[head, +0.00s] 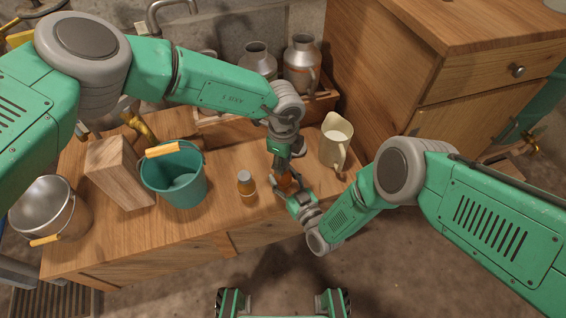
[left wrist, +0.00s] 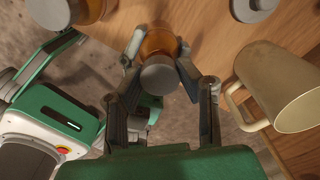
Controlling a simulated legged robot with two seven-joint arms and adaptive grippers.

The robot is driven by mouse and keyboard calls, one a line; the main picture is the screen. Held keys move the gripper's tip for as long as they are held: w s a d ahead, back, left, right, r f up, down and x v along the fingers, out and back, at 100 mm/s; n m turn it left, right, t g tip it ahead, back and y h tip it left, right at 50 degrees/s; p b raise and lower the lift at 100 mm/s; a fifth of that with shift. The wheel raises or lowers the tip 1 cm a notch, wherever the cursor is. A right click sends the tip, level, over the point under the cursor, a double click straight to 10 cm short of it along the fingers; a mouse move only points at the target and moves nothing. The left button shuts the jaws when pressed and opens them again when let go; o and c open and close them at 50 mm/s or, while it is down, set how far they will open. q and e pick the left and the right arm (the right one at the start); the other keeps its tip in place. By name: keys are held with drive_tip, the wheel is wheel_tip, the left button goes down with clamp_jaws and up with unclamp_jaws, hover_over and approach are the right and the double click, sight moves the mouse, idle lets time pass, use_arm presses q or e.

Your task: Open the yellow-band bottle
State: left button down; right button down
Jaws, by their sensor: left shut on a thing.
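An amber bottle (left wrist: 157,45) with a grey cap is between the fingers of my left gripper (left wrist: 160,66), which is shut on it. In the head view my left gripper (head: 286,168) comes down from above onto this bottle (head: 287,185), at the table's front edge. My right gripper (head: 291,196) is close beside the bottle from the lower right; its fingers are mostly hidden. A second amber bottle (head: 246,185) with a grey cap stands on the table to the left and shows a yellowish band. I cannot make out the held bottle's band.
A cream jug (head: 336,141) stands right of my left gripper. A teal bucket (head: 174,178), a wood block (head: 118,172) and a metal pail (head: 50,208) are at left. Metal cans (head: 301,62) stand in a crate behind. A grey lid (left wrist: 253,7) lies on the table.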

use_arm(q)
drive_tip(key=shift+r, duration=0.6)
drive_tip(key=shift+r, duration=2.05)
use_arm(e)
drive_tip(key=c, duration=0.8)
unclamp_jaws()
drive_tip(key=shift+c, duration=0.2)
drive_tip(key=v, duration=1.2)
drive_tip(key=shift+d, duration=0.1)
